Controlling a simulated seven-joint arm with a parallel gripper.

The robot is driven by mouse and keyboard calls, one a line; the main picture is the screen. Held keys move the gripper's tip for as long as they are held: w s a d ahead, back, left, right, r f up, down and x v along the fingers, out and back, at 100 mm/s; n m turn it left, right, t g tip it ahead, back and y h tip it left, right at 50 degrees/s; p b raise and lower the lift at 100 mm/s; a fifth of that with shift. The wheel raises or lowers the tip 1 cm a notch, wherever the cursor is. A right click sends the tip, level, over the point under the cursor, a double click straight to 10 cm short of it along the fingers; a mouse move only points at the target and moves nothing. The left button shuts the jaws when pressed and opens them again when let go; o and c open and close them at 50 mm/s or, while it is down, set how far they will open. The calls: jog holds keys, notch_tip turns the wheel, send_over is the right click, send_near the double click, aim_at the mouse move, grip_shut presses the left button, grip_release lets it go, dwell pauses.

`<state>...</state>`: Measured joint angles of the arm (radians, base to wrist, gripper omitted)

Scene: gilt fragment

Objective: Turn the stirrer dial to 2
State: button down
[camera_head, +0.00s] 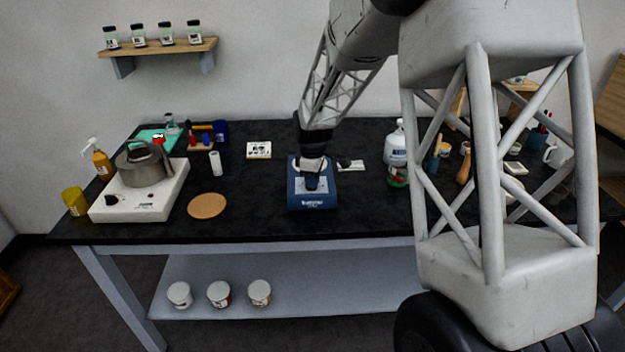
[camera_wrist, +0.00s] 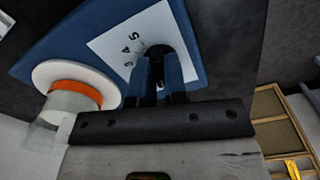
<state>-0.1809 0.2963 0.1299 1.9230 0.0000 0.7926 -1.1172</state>
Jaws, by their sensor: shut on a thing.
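The stirrer is a blue box (camera_head: 312,203) in the middle of the bench, and it also shows in the wrist view (camera_wrist: 62,50). Its sloped front has a white panel (camera_wrist: 112,48) with a 5, a 4 and another mark too small to read. The black dial (camera_wrist: 157,50) sits on this panel. My gripper (camera_head: 312,182) is over the front of the stirrer. In the wrist view its two fingers (camera_wrist: 160,78) are shut on the dial. The fingers hide part of the dial and panel, so I cannot tell its setting.
A round white plate (camera_wrist: 48,74) on the stirrer carries a clear vessel with an orange band (camera_wrist: 75,95), close beside my fingers. A white hotplate (camera_head: 120,205) with a metal pot (camera_head: 147,170) stands left. A cork mat (camera_head: 206,206) and a white bottle (camera_head: 397,150) flank the stirrer.

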jog(key=shift+m, duration=0.3)
jog(key=m, duration=1.1)
jog(key=shift+a, duration=0.15)
dwell(0.5)
jog(key=c, duration=1.2)
grip_release()
jog(key=shift+o, duration=0.2)
jog(key=shift+r, duration=0.1)
jog(key=shift+r, duration=3.8)
